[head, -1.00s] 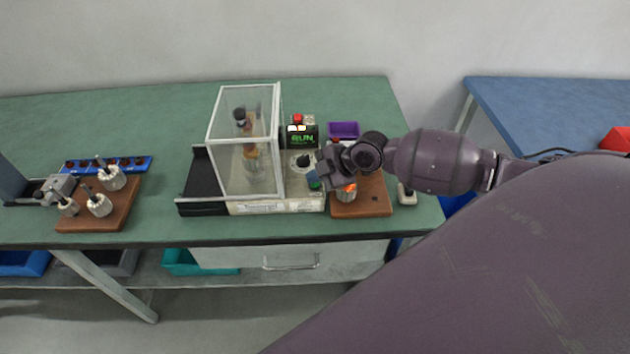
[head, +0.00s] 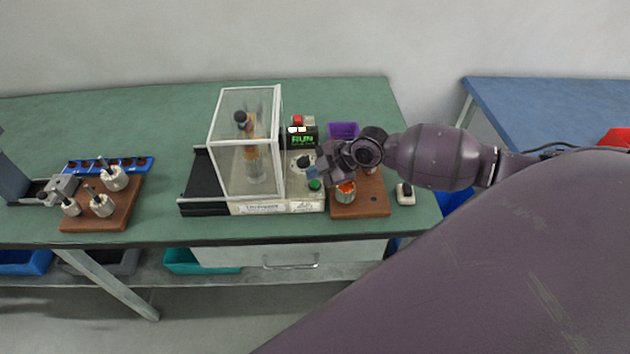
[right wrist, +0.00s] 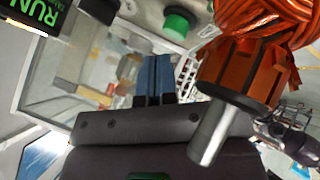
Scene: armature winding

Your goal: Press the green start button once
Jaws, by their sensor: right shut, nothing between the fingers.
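The green start button (head: 315,184) sits on the front of the winding machine, right of the clear guard box (head: 243,140). It shows as a green cap in the right wrist view (right wrist: 177,22). My right gripper (head: 312,172) is shut and empty, a little above and behind the button, apart from it. Its blue fingertips (right wrist: 154,75) are together in the right wrist view. The display (head: 303,137) reads RUN in green. My left gripper (head: 62,187) is at the left by the brown board; its jaws are too small to read.
A copper-wound armature (head: 346,190) stands on a brown board (head: 362,208) right of the button, close to my right gripper. A purple bin (head: 344,130) is behind. Several bare armatures (head: 103,206) stand on the left board. Green table is clear between.

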